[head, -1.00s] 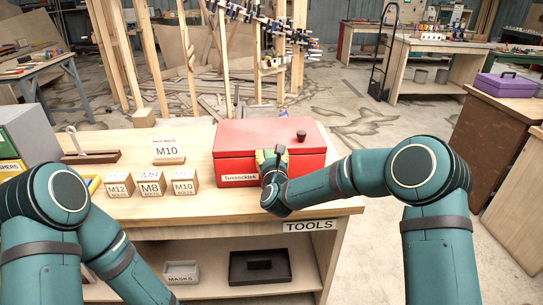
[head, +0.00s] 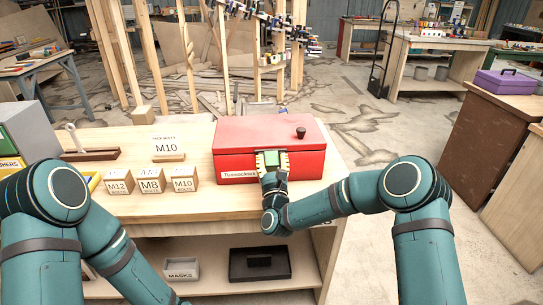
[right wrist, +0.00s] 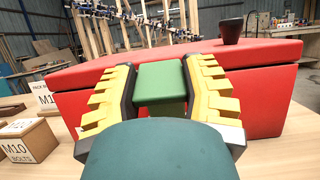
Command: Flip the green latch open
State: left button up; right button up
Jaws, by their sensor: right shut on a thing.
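A red box (head: 301,157) with a dark knob on its lid stands closed on the wooden bench. The green latch (right wrist: 161,84) sits on the box's front, between the yellow-padded fingers of my right gripper (right wrist: 160,95). My right gripper also shows at the box front in the head view (head: 272,162), with the green latch (head: 271,158) between its fingers. The fingers are shut on the latch. My left arm comes in at the left of the head view, but its gripper is out of sight.
Wooden blocks labelled M12 (head: 119,181), M8 (head: 151,181) and M10 (head: 185,180) stand left of the box. The bench front (head: 215,206) is mostly clear.

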jog(key=shift+s+f+t, duration=0.25)
jog(key=shift+s+t, duration=0.05)
jog(key=shift+t, duration=0.4)
jog(key=shift+s+f+t, duration=0.25)
jog(key=shift+s+t, duration=0.05)
jog(key=shift+t, duration=0.4)
